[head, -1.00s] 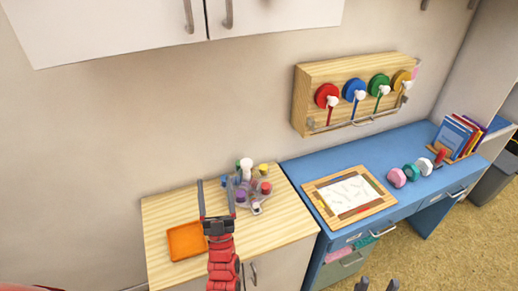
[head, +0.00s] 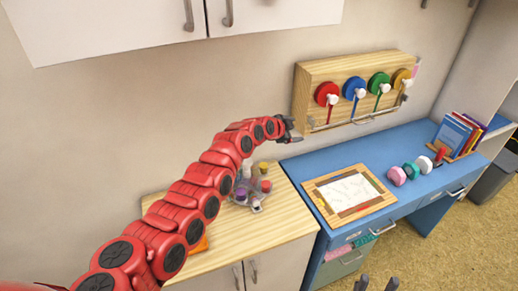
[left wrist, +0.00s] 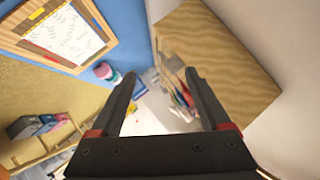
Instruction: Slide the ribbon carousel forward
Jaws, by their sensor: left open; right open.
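The ribbon carousel (head: 312,80), a wooden box with red, blue, green and yellow spools on its front and a bar below, is against the wall at the back of the blue desk. My left gripper (head: 293,130) is beside its lower left end, partly hidden by its own wrist; I cannot tell whether they touch. In the left wrist view the left gripper (left wrist: 160,76) is open and empty, with the wooden box (left wrist: 220,55) beyond its right finger. My right gripper (head: 377,285) is open at the bottom edge of the head view, far from the carousel.
The blue desk (head: 410,178) bears a framed sheet (head: 350,190), several coloured lumps and a book stand (head: 455,155). On the left cabinet (head: 285,225), a round stand of small bottles (head: 257,207) is partly behind my left arm. White cupboards (head: 285,15) hang above.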

